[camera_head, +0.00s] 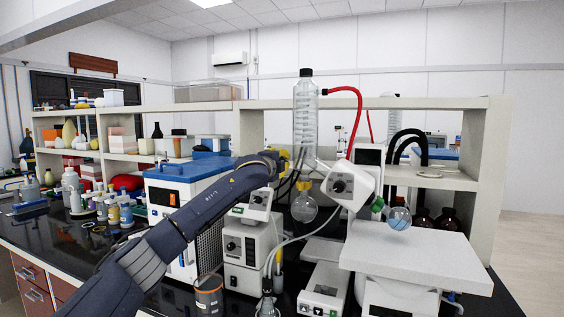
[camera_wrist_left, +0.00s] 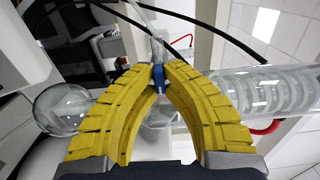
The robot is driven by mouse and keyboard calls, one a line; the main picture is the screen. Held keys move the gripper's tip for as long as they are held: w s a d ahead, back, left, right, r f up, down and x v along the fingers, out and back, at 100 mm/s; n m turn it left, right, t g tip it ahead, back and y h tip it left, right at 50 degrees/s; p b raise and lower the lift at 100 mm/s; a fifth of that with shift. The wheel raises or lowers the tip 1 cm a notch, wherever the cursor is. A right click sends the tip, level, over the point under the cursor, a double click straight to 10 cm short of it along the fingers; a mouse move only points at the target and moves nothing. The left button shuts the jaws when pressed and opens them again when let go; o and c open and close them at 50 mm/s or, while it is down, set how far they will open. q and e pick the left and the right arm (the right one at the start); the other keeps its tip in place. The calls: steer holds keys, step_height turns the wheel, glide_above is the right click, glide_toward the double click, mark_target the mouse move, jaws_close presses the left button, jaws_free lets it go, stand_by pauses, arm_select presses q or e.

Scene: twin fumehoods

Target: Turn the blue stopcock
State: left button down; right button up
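The blue stopcock (camera_wrist_left: 158,77) shows in the left wrist view as a small blue handle on the glassware, between my yellow fingertips. My left gripper (camera_wrist_left: 160,70) has its curved fingers drawn together at the tips, one on each side of the stopcock, and looks shut on it. In the head view my left gripper (camera_head: 286,158) is beside the lower part of the glass condenser (camera_head: 306,118). The wrist hides much of the gripper there, and I cannot make out the stopcock in that view. My right gripper is not in view.
A round flask (camera_head: 305,208) hangs below the condenser, close to the gripper. A red hose (camera_head: 357,105) curves from the condenser. The rotary evaporator head (camera_head: 350,185) stands just right. A blue-topped box (camera_head: 188,195) lies behind my left arm. Bottles crowd the left bench.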

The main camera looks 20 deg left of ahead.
arm_select(q)
steer(key=shift+d, duration=0.3)
steer(key=c, duration=1.5)
jaws_free()
steer(key=shift+d, duration=0.1)
steer(key=shift+a, duration=0.2)
steer(key=shift+s, duration=0.1)
steer(key=shift+s+a, duration=0.1)
steer(key=shift+s, duration=0.15)
steer(key=s+a, duration=0.1)
steer(key=s, duration=1)
steer(key=shift+s, duration=0.15)
